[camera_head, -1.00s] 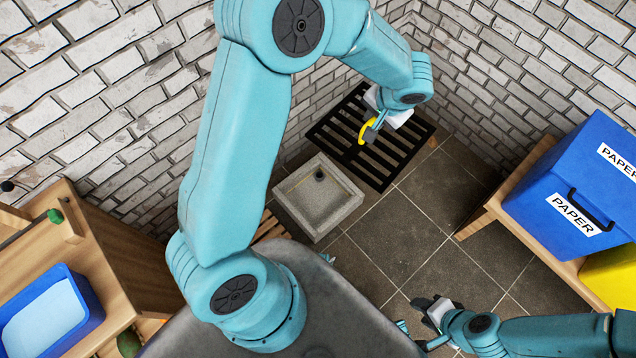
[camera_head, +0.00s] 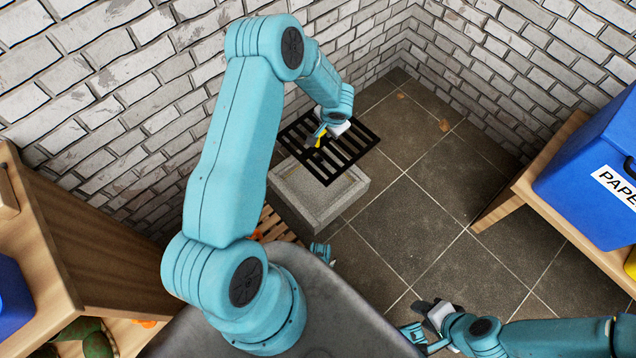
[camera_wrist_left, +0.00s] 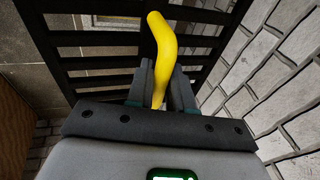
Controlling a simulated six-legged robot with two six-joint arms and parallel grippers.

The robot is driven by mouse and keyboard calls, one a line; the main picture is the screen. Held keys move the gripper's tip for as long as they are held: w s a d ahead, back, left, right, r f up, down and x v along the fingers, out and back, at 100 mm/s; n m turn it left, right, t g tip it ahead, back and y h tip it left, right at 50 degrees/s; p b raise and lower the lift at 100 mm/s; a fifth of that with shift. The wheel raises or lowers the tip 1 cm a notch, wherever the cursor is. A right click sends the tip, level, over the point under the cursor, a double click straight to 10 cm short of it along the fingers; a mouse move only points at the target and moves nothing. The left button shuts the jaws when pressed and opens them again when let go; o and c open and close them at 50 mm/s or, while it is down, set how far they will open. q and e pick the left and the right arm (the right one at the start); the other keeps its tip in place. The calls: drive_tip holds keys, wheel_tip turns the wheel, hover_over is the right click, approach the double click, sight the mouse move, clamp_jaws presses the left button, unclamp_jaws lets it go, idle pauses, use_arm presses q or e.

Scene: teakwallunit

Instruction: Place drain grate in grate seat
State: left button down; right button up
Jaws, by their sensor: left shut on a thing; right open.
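My left gripper (camera_head: 324,133) is shut on the yellow handle. In the left wrist view the handle (camera_wrist_left: 162,60) rises between the fingers, with the dark grate bars (camera_wrist_left: 100,60) behind it. The grate covers part of the basin's opening in the head view; I cannot tell whether they touch. My right gripper (camera_head: 428,318) is open and empty, low over the floor.
A blue paper bin (camera_head: 600,170) stands on a wooden bench (camera_head: 525,185) at the right. A wooden cabinet (camera_head: 100,240) is at the left. Brick walls (camera_head: 130,100) close off the back. The tiled floor (camera_head: 420,220) right of the basin is clear.

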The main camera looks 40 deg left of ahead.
use_arm(q)
drive_tip(key=f, duration=0.2)
drive_tip(key=s+a+f+b, duration=0.1)
drive_tip(key=f, duration=0.1)
drive_tip(key=a+f+b, duration=0.1)
drive_tip(key=f, duration=0.2)
drive_tip(key=shift+s+a+f, duration=0.1)
drive_tip(key=shift+s+a, duration=0.05)
drive_tip(key=shift+s, duration=0.05)
wheel_tip(320, 180, down, 20)
drive_tip(key=b, duration=0.7)
use_arm(e)
wheel_tip(320, 180, down, 10)
drive_tip(key=w+d, duration=0.1)
drive_tip(key=shift+w+d+m+t, duration=0.15)
drive_tip(key=shift+w+m+t, duration=0.1)
drive_tip(key=shift+m+t, duration=0.05)
use_arm(q)
drive_tip(key=shift+f+b, duration=0.15)
drive_tip(key=shift+b, duration=0.15)
drive_tip(key=shift+f, duration=0.1)
drive_tip(key=c, duration=1.3)
unclamp_jaws()
drive_tip(key=shift+s, duration=0.1)
drive_tip(key=o, duration=0.3)
use_arm(e)
drive_tip(key=shift+f, duration=0.15)
